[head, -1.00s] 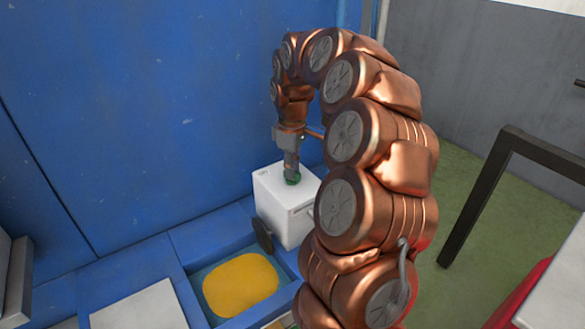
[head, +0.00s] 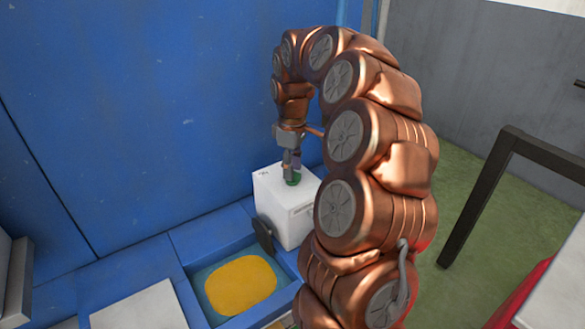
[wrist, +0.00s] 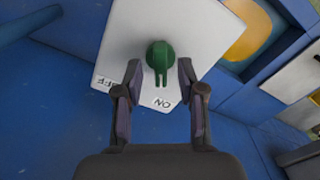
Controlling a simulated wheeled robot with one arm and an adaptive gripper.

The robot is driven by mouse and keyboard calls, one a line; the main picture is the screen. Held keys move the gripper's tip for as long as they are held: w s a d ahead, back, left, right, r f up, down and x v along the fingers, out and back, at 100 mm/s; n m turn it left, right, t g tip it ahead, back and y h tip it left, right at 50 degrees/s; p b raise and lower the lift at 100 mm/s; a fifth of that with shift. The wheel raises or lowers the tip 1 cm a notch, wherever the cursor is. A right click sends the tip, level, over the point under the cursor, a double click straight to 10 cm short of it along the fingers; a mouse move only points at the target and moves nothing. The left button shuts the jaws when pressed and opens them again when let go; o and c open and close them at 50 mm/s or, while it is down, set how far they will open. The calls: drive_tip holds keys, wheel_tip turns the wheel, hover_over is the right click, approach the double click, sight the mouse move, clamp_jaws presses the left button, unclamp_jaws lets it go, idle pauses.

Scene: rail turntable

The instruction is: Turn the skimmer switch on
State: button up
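The skimmer switch is a green knob (wrist: 159,55) on top of a white box (head: 287,210). The knob also shows in the head view (head: 295,179), partly behind my fingers. In the wrist view its narrow end points down the picture, toward the ON label (wrist: 162,102). The OFF label (wrist: 104,83) is to the left. My gripper (wrist: 159,68) is open, with one fingertip on each side of the knob and visible gaps between. In the head view my gripper (head: 291,166) points down over the box top.
A dark disc (head: 263,235) is on the box's left side, beside a blue tank (head: 195,284) holding a yellow layer (head: 240,284). A blue wall (head: 140,110) stands behind. A black frame (head: 490,190) is at the right.

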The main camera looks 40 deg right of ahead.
wheel_tip(320, 180, up, 11)
drive_tip(key=shift+r, duration=0.2)
idle(0.4)
idle(0.4)
drive_tip(key=s+a+f, duration=0.2)
drive_tip(key=s+a, duration=0.3)
drive_tip(key=a, duration=0.3)
drive_tip(key=s+a+f, duration=0.1)
drive_tip(key=s+a, duration=0.5)
drive_tip(key=a, duration=0.3)
drive_tip(key=s+a+f+m+g, duration=0.1)
drive_tip(key=s+a+f+m, duration=0.1)
drive_tip(key=s+f, duration=0.3)
drive_tip(key=s+a+f+m, duration=0.3)
drive_tip(key=s+f, duration=0.3)
drive_tip(key=s, duration=0.7)
drive_tip(key=shift+s+a+m+g, duration=0.3)
drive_tip(key=shift+s+a+g, duration=0.1)
drive_tip(key=shift+a, duration=0.25)
